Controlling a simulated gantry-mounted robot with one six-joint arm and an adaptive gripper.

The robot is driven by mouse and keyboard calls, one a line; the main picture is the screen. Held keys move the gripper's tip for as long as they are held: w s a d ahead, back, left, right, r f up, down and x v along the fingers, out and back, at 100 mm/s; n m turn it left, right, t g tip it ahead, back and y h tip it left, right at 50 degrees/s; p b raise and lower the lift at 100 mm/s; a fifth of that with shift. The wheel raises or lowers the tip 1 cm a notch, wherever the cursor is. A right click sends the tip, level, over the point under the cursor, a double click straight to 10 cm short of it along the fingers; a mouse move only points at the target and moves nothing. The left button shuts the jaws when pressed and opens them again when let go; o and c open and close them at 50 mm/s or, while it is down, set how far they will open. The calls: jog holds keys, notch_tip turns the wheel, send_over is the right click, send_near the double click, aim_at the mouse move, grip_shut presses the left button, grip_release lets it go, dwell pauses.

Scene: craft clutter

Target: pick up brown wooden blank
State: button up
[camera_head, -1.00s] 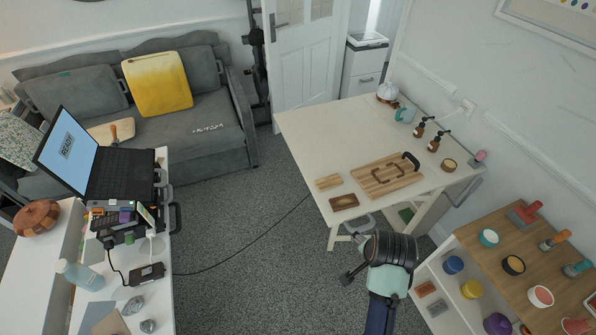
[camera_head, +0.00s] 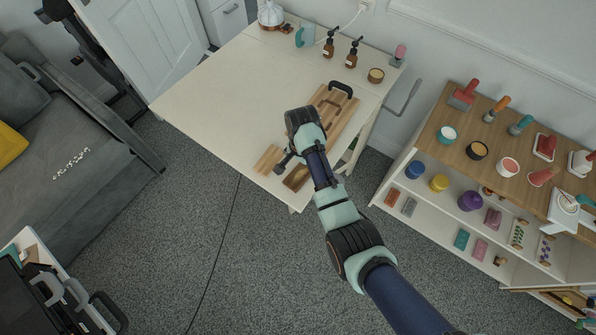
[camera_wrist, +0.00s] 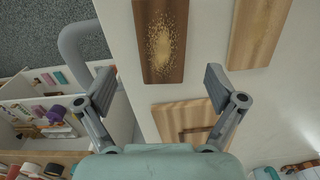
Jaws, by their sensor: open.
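The brown wooden blank (camera_head: 297,178) lies near the front corner of the white table, partly beside my arm in the head view. In the wrist view the brown blank (camera_wrist: 176,66) is dark and rectangular, with a pale grainy patch on its middle. My gripper (camera_head: 281,165) is over the table close to this blank. In the wrist view my gripper (camera_wrist: 160,86) is open and empty, with its two fingers spread to either side of the blank's near end. I cannot tell its exact height above it.
A lighter wooden blank (camera_head: 267,158) lies left of the brown one. A light board with a dark handle (camera_head: 341,89) lies behind my arm. Bottles (camera_head: 351,55) stand at the back. A shelf unit (camera_head: 415,150) stands to the right. The table's left part (camera_head: 215,95) is clear.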

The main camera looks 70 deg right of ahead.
aim_at(300, 174)
notch_tip(300, 174, down, 5)
jog(key=shift+w+a+f+b, duration=0.1)
jog(key=shift+w+b, duration=0.05)
jog(key=shift+b, duration=0.6)
jog(key=shift+c, duration=0.2)
jog(key=c, duration=1.2)
notch_tip(300, 174, up, 20)
jog(key=p, duration=0.9)
